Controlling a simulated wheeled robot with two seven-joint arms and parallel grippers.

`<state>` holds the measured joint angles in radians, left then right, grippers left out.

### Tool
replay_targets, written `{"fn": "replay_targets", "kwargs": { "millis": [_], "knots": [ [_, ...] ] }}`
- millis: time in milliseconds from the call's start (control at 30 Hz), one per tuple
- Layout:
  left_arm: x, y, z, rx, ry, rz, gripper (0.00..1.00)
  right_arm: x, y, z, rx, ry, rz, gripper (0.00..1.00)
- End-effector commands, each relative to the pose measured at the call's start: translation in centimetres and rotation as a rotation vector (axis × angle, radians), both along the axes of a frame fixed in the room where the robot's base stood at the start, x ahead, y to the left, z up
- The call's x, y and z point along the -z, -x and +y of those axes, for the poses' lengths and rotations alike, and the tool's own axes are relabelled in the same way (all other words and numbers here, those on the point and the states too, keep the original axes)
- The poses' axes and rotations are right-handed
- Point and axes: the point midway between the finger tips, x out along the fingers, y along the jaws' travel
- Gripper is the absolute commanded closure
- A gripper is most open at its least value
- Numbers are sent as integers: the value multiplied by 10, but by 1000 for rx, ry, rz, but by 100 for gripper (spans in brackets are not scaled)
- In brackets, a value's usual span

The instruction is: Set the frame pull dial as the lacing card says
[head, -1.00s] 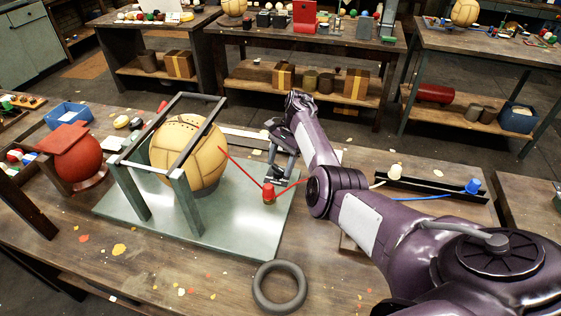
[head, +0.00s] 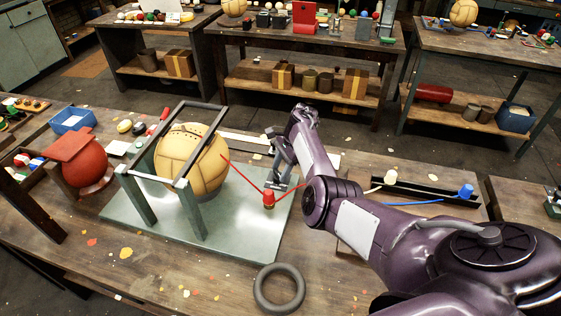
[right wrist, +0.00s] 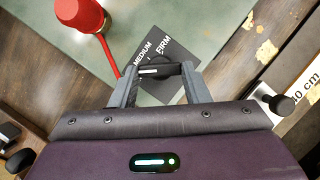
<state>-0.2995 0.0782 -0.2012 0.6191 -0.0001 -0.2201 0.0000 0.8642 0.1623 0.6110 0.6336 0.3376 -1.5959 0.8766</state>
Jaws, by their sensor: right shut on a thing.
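The frame pull dial is a black bar knob (right wrist: 161,70) with a white mark, on a dark plate (right wrist: 178,95) lettered MEDIUM and FIRM. My right gripper (right wrist: 162,72) is shut on the knob, one finger at each end. In the head view my right gripper (head: 278,180) reaches down to the green base plate (head: 228,218), and its fingers mostly hide the dial. A tan laced ball (head: 205,168) sits in the metal frame (head: 134,195). I cannot make out a lacing card. My left gripper is out of view.
A red peg (head: 268,199) with red cord stands close beside my right gripper; it also shows in the right wrist view (right wrist: 80,14). A dark ring (head: 279,310) lies on the bench in front. A red ball (head: 82,165) stands left of the frame.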

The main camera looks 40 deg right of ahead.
Motion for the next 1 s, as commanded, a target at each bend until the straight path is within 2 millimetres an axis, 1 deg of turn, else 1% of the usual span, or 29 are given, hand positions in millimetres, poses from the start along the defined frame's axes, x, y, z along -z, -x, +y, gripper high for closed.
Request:
{"fn": "replay_targets", "kwargs": {
  "millis": [33, 100, 400, 700, 1000],
  "knots": [
    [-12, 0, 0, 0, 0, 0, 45, -7, 1, 1, 46, -2, 0, 81],
    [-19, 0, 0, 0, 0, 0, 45, -6, 1, 1, 113, -2, 0, 81],
    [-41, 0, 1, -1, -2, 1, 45, -4, 4, 2, 390, -3, -1, 81],
    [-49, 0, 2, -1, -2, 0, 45, -2, 5, 3, 597, 0, -2, 81],
    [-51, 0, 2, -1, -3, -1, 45, -1, 6, 3, 699, 0, -3, 81]
  ]
}}
